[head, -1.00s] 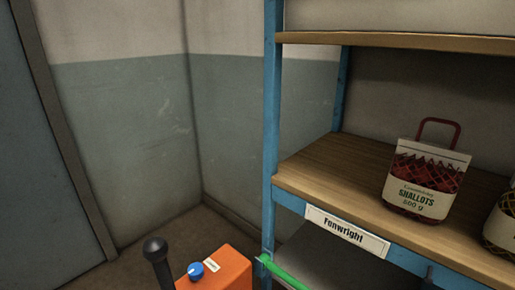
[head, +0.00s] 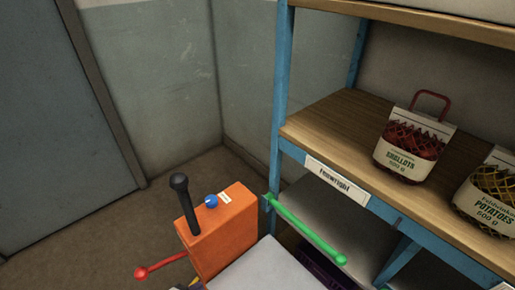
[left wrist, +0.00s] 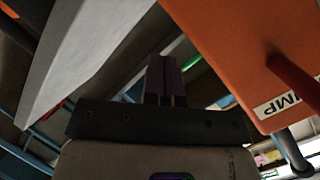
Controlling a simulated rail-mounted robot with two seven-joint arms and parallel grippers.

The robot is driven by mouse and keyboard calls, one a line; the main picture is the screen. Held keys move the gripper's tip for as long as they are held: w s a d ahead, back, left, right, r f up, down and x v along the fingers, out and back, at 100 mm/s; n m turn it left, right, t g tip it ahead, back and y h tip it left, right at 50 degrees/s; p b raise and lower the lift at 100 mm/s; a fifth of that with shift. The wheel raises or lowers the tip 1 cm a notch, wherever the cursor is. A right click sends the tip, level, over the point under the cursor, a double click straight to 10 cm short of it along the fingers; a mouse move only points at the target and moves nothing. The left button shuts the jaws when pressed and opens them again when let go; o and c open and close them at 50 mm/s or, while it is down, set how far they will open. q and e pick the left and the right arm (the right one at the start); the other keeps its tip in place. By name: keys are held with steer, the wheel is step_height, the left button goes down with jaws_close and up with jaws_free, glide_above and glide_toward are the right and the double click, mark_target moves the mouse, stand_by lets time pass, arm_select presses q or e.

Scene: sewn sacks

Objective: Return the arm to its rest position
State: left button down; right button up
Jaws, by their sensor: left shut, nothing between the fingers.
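My left gripper (left wrist: 166,70) shows in the left wrist view, its dark purplish fingers together with nothing between them. It is pointing up past a pale grey panel on the left and an orange box (left wrist: 225,45) on the right. It appears below or close beside them, with no contact that I can make out. In the head view I cannot clearly pick out the left gripper. My right gripper is in neither view.
The orange box (head: 222,232) has a black-knobbed lever, a blue dial and a red lever (head: 160,267). A green bar (head: 308,230) sticks out by the blue-framed shelf. Sacks of shallots (head: 408,150) and potatoes (head: 487,197) stand on the shelf. Open floor (head: 100,235) lies to the left.

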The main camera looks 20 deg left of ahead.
arm_select(q)
steer(key=s+d+r+n+g+y+p, duration=0.25)
steer(key=s+r+n+g+p, duration=0.35)
steer(key=s+r, duration=0.45)
steer(key=s+d+r+n+g+y+p, duration=0.2)
steer(key=s+d+r+n+g+p, duration=0.15)
steer(key=s+r+n+p, duration=0.7)
step_height(320, 180, up, 40)
steer(key=w+m+p, duration=0.1)
steer(key=m+p, duration=0.2)
steer(key=p, duration=3)
steer(key=shift+w+d+r, duration=0.2)
steer(key=shift+w+d, duration=0.15)
steer(key=shift+d, duration=0.05)
